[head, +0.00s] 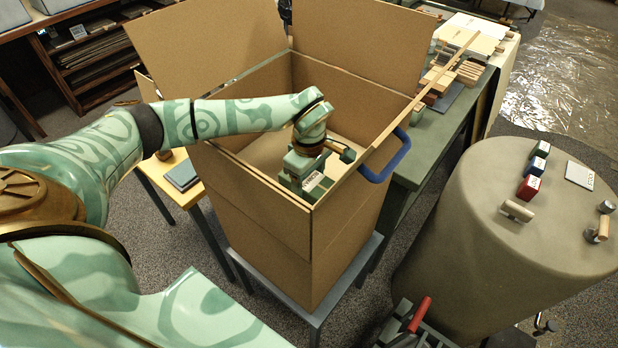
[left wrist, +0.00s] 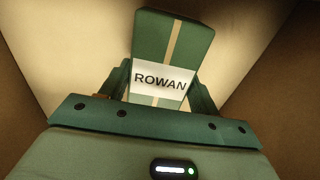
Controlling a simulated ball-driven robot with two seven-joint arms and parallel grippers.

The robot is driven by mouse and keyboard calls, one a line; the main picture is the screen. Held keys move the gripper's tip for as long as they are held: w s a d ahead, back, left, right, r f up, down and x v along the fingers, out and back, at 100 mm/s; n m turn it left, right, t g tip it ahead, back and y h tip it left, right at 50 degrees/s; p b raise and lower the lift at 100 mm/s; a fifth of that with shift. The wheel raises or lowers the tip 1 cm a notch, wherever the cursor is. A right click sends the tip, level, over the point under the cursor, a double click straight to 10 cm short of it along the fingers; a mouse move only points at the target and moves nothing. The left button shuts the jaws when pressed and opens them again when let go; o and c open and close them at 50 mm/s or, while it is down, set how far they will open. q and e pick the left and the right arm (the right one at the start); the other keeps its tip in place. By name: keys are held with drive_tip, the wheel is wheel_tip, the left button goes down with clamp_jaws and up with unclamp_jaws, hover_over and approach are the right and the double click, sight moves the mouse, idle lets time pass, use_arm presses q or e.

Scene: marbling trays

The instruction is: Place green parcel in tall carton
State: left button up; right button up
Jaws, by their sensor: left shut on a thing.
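The tall carton (head: 255,225) is an open brown cardboard box with its flaps up, standing on a low grey stand. My left arm reaches over its left rim, and my left gripper (head: 304,172) points down inside the opening. In the left wrist view, the gripper is shut on the green parcel (left wrist: 172,45), a green block with a tan stripe and a white label reading ROWAN. Pale carton walls surround it there. Whether the parcel touches the carton floor cannot be told. My right gripper is not in view.
A blue loop handle (head: 388,160) sticks out at the carton's right side. A round grey-brown drum (head: 480,240) at right carries small green, blue and red blocks. A dark green table (head: 440,135) with wooden pieces stands behind. A red-handled tool (head: 419,314) lies at the bottom.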

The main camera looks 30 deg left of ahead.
sight(309, 179)
use_arm(q)
drive_tip(key=o, duration=1.2)
wheel_tip(309, 179, up, 12)
drive_tip(key=shift+r+p, duration=0.1)
drive_tip(key=shift+p, duration=1.15)
